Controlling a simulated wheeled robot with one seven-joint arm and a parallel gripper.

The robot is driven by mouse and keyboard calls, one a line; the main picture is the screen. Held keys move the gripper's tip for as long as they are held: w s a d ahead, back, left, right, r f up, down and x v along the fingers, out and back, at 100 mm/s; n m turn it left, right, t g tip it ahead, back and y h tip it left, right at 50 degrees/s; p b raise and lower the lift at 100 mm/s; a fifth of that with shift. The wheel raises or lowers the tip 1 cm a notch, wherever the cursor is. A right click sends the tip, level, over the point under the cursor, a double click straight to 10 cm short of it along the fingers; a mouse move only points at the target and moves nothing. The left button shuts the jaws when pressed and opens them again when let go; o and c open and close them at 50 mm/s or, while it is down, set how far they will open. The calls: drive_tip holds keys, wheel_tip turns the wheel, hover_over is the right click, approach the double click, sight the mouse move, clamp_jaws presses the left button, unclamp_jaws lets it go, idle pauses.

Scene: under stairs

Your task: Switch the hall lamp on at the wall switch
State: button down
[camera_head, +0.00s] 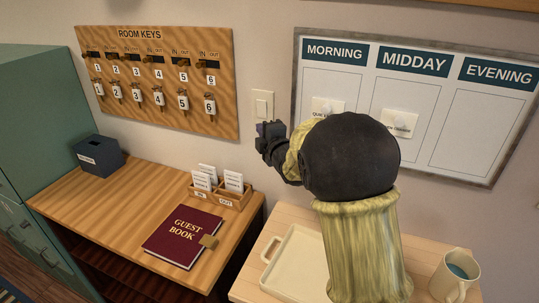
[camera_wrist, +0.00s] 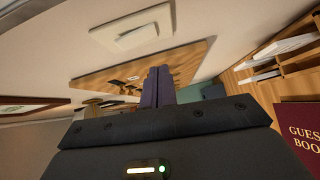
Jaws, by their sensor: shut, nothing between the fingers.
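The wall switch (camera_head: 262,106) is a cream plate with a pale rocker, on the wall between the key board and the planner board. In the wrist view the switch (camera_wrist: 131,34) is at the upper left, above the fingertips. My gripper (camera_head: 262,135) is shut and empty, close to the wall and just below the switch in the head view. Its two purple-grey fingers (camera_wrist: 158,86) lie together in the wrist view, with a gap showing between them and the switch plate. I cannot tell which way the rocker is tipped. The hall lamp is not in view.
The room key board (camera_head: 160,120) hangs left of the switch; the planner board (camera_head: 463,130) hangs right. Below are a wooden desk with a guest book (camera_head: 180,236), card holder (camera_head: 217,196) and dark box (camera_head: 98,155), and a table with a tray (camera_head: 293,262) and mug (camera_head: 452,278).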

drive_tip(key=b+v, duration=0.2)
drive_tip(key=v, duration=0.5)
drive_tip(key=shift+s+f, duration=0.25)
drive_tip(key=shift+f, duration=0.25)
drive_tip(key=s+d+f+m+g+h, duration=0.3)
drive_tip(key=s+d+f+m+h, duration=0.1)
drive_tip(key=d+f+m, duration=0.35)
drive_tip(key=s+d+f+m+g+h, duration=0.1)
drive_tip(key=s+d+f+m+g, duration=0.1)
drive_tip(key=s+m, duration=0.3)
drive_tip(key=s+d+f+m+g+h+p, duration=0.1)
drive_tip(key=s+d+f+m+g, duration=0.2)
drive_tip(key=s, duration=0.6)
drive_tip(key=s+d+f+m+g+h, duration=0.1)
drive_tip(key=s+d+f+m+g, duration=0.2)
drive_tip(key=s+f+m+g, duration=0.2)
drive_tip(key=s+m, duration=0.2)
drive_tip(key=s, duration=0.1)
drive_tip(key=shift+f, duration=0.3)
